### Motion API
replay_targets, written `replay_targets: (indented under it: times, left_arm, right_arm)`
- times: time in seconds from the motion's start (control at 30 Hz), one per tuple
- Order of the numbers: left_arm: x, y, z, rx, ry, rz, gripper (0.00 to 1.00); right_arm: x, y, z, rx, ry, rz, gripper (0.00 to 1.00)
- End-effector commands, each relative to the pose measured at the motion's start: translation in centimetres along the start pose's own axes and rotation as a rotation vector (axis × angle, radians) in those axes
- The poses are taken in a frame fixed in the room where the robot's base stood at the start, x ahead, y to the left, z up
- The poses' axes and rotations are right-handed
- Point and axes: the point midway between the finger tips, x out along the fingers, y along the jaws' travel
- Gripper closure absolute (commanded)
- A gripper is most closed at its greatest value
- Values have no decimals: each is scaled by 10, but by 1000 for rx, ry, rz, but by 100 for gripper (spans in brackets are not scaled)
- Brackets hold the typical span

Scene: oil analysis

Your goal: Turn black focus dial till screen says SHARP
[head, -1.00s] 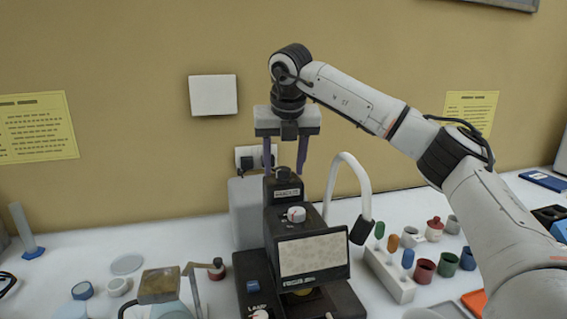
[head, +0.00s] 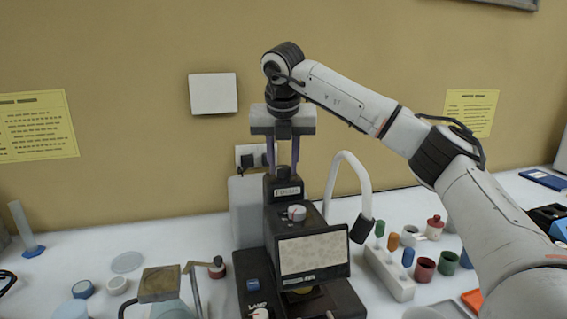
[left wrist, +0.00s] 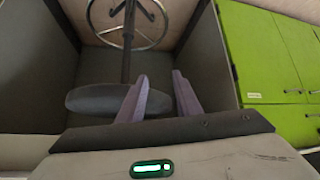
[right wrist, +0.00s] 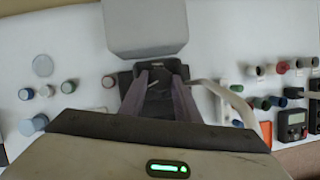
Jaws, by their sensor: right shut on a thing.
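The black instrument (head: 275,228) stands on the white bench in the head view, its screen (head: 312,256) facing me. The screen shows a speckled pale picture; the text strip under it is too small to read. A round knob (head: 297,213) with a pale top and red mark sits above the screen. I cannot tell whether it is the focus dial. My right gripper (head: 283,168) points down at the instrument's labelled black top (head: 287,191), jaws shut on a black part there; the contact is partly hidden. In the left wrist view my left gripper (left wrist: 158,80) is open and empty, away from the bench.
A white curved lamp neck (head: 345,170) rises right of the instrument. A white rack (head: 388,272) with coloured vials and several small cups stand farther right. Jars and a brown-topped device (head: 160,284) are at left. The wall is close behind.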

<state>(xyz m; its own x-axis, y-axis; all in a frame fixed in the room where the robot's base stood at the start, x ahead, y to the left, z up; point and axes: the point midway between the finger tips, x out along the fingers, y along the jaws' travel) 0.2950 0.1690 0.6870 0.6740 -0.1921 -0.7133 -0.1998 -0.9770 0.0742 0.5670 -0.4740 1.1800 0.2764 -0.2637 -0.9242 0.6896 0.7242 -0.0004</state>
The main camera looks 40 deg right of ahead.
Motion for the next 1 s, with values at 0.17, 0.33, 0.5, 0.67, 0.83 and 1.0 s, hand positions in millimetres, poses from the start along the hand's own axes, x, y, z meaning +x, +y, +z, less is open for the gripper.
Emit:
replay_targets:
  times: [0.17, 0.33, 0.5, 0.67, 0.83, 1.0]
  left_arm:
    - [0, 0, 0, 0, -1, 0, 69]
    - [0, 0, 1, 0, -2, 0, 69]
    - [0, 0, 1, 0, -2, -1, 69]
    - [0, 0, 1, 0, -2, -1, 69]
    - [0, 0, 1, 0, -2, -1, 69]
    - [0, 0, 1, 0, -2, -1, 69]
  right_arm:
    - [-1, 3, 0, 133, -1, -54, 93]
    - [0, 4, 1, 282, -1, -116, 93]
    - [0, 6, 1, 433, -1, -178, 93]
    - [0, 7, 2, 568, -1, -234, 93]
    - [0, 8, 3, 694, -3, -285, 93]
    - [0, 8, 4, 792, -3, -325, 93]
